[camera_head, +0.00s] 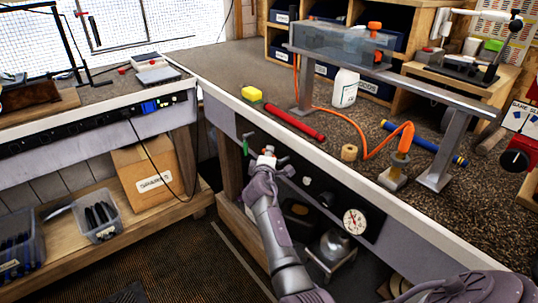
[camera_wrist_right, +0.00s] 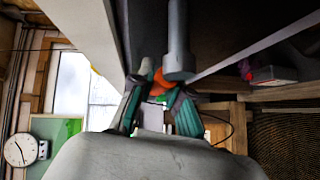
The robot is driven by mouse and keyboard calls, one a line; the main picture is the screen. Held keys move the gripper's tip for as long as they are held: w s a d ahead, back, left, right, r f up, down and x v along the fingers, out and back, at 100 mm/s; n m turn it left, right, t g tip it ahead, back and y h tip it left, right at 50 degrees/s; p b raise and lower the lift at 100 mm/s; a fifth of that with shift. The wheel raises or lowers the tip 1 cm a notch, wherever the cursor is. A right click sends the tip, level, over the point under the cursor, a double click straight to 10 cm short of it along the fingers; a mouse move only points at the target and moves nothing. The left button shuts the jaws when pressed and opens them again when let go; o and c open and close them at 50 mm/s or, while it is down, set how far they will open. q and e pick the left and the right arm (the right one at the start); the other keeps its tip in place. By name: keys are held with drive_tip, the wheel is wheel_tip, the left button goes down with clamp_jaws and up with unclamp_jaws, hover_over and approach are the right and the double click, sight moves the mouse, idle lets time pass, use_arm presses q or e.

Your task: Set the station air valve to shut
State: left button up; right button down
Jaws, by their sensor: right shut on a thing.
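My right gripper (camera_head: 266,158) reaches up to the dark panel under the front edge of the right bench. In the right wrist view the right gripper (camera_wrist_right: 158,103) has its teal-padded fingers closed around a small orange part, which looks like the handle of the air valve (camera_wrist_right: 160,80), beside a thick grey pipe (camera_wrist_right: 178,40). In the head view the fingers mostly hide the valve. Its exact handle angle cannot be told. A round white pressure gauge (camera_head: 354,221) sits on the same panel, to the right. My left gripper is not in view.
The right bench (camera_head: 228,98) overhangs the gripper closely. A cardboard box (camera_head: 151,176) and bins stand on the left shelf. The floor between is clear.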

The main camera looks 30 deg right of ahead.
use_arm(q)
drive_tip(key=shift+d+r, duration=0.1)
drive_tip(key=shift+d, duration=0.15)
